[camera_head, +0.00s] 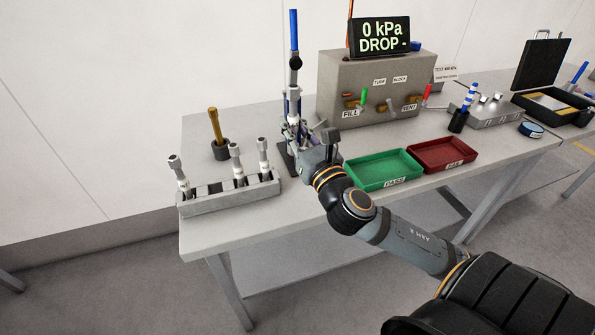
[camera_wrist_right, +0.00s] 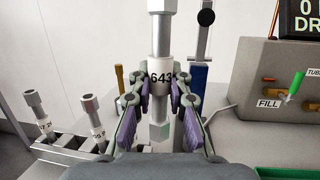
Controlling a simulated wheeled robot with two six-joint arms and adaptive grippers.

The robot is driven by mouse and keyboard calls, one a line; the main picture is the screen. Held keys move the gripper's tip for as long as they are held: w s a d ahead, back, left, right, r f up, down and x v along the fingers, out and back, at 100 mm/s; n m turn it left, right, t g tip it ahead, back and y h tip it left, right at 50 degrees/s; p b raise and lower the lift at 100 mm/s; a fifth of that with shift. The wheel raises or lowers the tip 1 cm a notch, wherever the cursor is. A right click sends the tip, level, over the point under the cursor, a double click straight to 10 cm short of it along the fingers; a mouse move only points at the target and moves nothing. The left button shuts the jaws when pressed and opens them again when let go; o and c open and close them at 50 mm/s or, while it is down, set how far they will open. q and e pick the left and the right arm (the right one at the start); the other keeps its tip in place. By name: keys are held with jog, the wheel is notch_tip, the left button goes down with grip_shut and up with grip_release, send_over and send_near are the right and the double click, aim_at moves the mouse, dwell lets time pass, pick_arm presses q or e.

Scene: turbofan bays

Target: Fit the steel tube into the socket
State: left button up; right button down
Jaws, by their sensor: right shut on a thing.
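My right gripper (camera_head: 295,128) is shut on a steel tube (camera_head: 293,103) in front of the tall clamp stand. In the right wrist view the tube (camera_wrist_right: 160,40) stands upright between the fingers (camera_wrist_right: 160,88). Its white band reads 643, and a hex end shows below the fingers. The blue-handled clamp stand (camera_head: 294,62) rises behind the gripper; its blue part (camera_wrist_right: 199,76) shows behind the tube in the right wrist view. I cannot make out the socket, or whether the tube touches it. My left gripper is not in view.
A grey rack (camera_head: 230,199) holds three similar tubes at the left. A brown rod (camera_head: 215,125) stands in a dark cup. The green PASS tray (camera_head: 383,183) and red FAIL tray (camera_head: 444,168) lie right of my gripper. The test block (camera_head: 345,75) stands behind, its display reading 0 kPa DROP.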

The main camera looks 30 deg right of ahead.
jog(key=shift+s+a+r+n, duration=0.25)
jog(key=shift+s+a+n, duration=0.1)
jog(key=shift+s, duration=0.1)
jog(key=shift+w+f, duration=0.15)
pick_arm(q)
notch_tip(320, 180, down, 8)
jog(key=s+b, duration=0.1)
jog(key=b, duration=0.5)
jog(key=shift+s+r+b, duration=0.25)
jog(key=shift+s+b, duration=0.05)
jog(key=shift+b, duration=0.1)
pick_arm(e)
jog(key=shift+w+d+f, duration=1.6)
jog(key=shift+w+f, duration=0.1)
jog(key=shift+f, duration=0.45)
jog(key=shift+w+d+f, duration=1.65)
jog(key=shift+w+f, duration=0.1)
jog(key=shift+f, duration=0.45)
jog(key=shift+w+d+f, duration=1.6)
jog(key=shift+w+f, duration=0.1)
jog(key=shift+f, duration=0.45)
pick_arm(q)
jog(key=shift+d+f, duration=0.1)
